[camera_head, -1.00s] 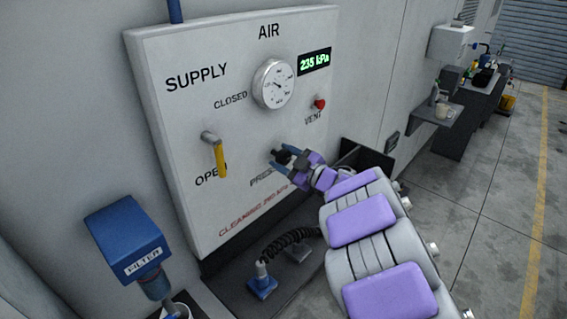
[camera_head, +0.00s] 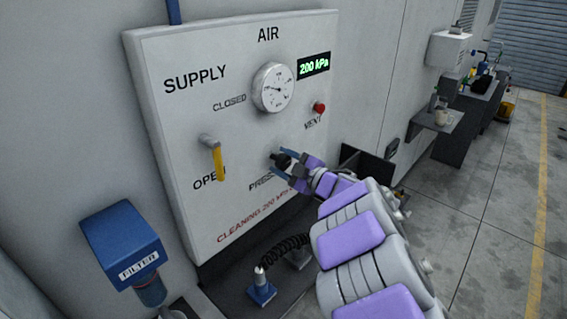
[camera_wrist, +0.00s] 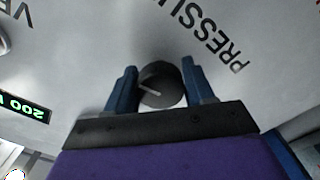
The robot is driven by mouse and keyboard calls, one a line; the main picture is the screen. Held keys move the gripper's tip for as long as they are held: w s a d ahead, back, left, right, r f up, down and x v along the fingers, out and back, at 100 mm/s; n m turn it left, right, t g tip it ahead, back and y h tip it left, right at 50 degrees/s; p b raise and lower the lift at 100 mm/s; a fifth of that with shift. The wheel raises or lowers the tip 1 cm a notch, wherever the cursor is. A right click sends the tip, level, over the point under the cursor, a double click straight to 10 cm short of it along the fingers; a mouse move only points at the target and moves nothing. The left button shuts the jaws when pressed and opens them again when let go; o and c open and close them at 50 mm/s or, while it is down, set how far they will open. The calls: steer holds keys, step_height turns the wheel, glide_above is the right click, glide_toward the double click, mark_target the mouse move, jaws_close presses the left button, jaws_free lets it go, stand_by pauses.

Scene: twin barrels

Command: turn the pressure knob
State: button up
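The dark round pressure knob (camera_head: 279,158) sits on the lower right of the white air panel (camera_head: 240,150), by the partly hidden PRESSURE label. My gripper (camera_head: 282,164) is at the knob, with one blue finger on each side of it. In the wrist view, the knob (camera_wrist: 161,84) lies between the fingertips (camera_wrist: 160,80), and both seem to touch its sides. A pale pointer line shows on the knob face. The green display (camera_head: 313,66) reads 200 kPa. The round gauge (camera_head: 272,87) is left of it. Red panel text reads CLEANING 200 kPa, partly hidden by my arm.
A yellow supply lever (camera_head: 217,161) points down towards OPEN. The red vent button (camera_head: 319,108) is above the knob. A blue filter (camera_head: 122,240) stands at lower left, and a coiled black hose (camera_head: 283,250) is below the panel. Open floor lies to the right.

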steer(key=o, duration=0.4)
steer(key=shift+f, duration=0.1)
steer(key=shift+s, duration=0.1)
steer(key=p+v, duration=0.2)
steer(key=v, duration=1.5)
steer(key=shift+d+f, duration=0.1)
steer(key=shift+d, duration=0.05)
